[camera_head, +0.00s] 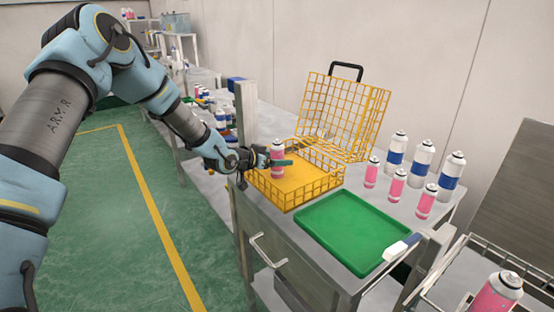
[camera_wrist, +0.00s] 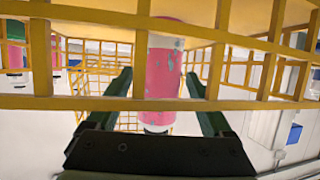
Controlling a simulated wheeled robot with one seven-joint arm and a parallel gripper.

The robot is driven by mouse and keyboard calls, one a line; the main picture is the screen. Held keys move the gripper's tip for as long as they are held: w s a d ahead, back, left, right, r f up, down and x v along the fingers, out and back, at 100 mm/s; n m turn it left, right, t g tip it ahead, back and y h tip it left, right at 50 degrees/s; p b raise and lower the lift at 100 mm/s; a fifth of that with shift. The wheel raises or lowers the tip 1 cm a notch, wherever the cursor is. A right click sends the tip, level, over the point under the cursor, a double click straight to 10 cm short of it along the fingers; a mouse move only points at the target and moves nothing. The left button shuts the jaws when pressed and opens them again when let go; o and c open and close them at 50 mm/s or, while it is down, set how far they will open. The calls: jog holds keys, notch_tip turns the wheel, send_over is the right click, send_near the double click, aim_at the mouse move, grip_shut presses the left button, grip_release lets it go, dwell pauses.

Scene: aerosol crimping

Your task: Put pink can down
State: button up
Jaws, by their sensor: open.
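The pink can (camera_head: 277,172) stands upright inside the open yellow wire basket (camera_head: 297,202), on its floor, near the left side. In the wrist view the picture is upside down, and the can (camera_wrist: 165,75) shows its pink body with greenish specks and a pale band near its base. My gripper (camera_head: 281,162) is open, with one finger on each side of the can; gaps show between fingers and can in the wrist view. The yellow basket wires (camera_wrist: 90,103) cross in front of the can there.
The basket's lid (camera_head: 345,110) stands open behind it. A green tray (camera_head: 350,228) lies to the right. Several pink cans (camera_head: 397,187) and white-and-blue cans (camera_head: 423,158) stand beyond the tray. Another pink can (camera_head: 497,298) is at the bottom right.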

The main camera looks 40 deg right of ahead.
jog(key=b+v, duration=0.3)
jog(key=v, duration=0.9)
jog(key=w+a+f+n+t+y, duration=0.1)
jog(key=w+a+n+t+y, duration=0.25)
jog(key=a, duration=1.05)
jog(key=w+a+n+y, duration=0.35)
jog(key=a+y, duration=0.25)
jog(key=a, duration=0.8)
jog(key=s+a+r+n+g+y, duration=0.1)
jog(key=s+a+n, duration=0.3)
jog(key=a, duration=0.5)
jog(key=s+a+r+n+g+y, duration=0.1)
jog(key=s+a+n, duration=0.3)
jog(key=s+a, duration=0.5)
jog(key=shift+s+a+r+g+y, duration=0.2)
jog(key=shift+s+a+g+y, duration=0.1)
jog(key=shift+g+y, duration=0.55)
jog(key=shift+w, duration=0.1)
